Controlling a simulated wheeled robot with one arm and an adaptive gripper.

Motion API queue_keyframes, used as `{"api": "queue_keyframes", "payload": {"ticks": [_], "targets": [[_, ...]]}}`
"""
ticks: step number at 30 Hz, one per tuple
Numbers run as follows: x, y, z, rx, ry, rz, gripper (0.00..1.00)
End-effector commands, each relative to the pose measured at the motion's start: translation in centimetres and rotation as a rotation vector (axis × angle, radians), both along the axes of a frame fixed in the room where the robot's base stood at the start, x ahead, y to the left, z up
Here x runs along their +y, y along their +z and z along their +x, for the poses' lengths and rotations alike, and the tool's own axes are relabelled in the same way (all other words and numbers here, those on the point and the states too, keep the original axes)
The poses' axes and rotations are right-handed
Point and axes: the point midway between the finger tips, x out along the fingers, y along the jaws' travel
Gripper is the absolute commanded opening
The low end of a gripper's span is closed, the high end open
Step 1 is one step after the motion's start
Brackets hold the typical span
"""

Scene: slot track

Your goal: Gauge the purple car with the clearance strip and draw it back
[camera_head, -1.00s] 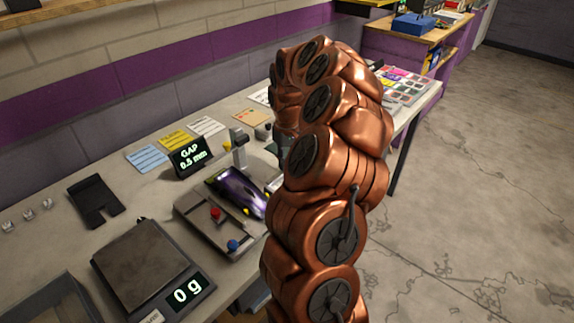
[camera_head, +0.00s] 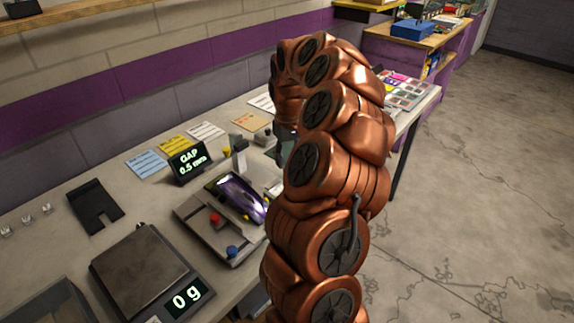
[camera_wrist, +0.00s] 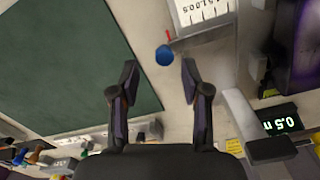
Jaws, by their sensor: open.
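The purple car (camera_head: 240,192) sits on a grey gauge fixture (camera_head: 199,228) on the bench, its right end close to my arm. The fixture has a red knob (camera_head: 214,218) and a blue knob (camera_head: 232,251). A gap display (camera_head: 189,162) behind it reads 0.5 mm. My gripper (camera_wrist: 158,74) is open and empty in the wrist view. A blue ball-shaped knob (camera_wrist: 164,55) with a small red piece beside it lies just beyond and between the fingertips. I cannot tell whether it belongs to the clearance strip. My arm hides most of the gripper in the head view.
A scale (camera_head: 140,270) reading 0 g stands at the front left. A dark notched holder (camera_head: 95,206) lies left of the fixture. Cards (camera_head: 206,131) lie along the wall. A dark green mat (camera_wrist: 60,70) fills the left of the wrist view. A second bench stands behind.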

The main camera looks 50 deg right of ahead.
Motion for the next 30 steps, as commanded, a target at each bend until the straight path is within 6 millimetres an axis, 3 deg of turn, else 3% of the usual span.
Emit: {"api": "queue_keyframes", "payload": {"ticks": [6, 13, 18, 30], "targets": [[-0.1, 4.5, 0.1, -0.006, 0.000, -0.006, 0.47], [-0.1, 7.5, 0.0, -0.002, 0.000, -0.003, 0.47], [0.0, 8.5, 0.0, -0.001, 0.001, -0.001, 0.47], [0.0, 8.6, -0.1, 0.001, 0.001, 0.000, 0.47]]}}
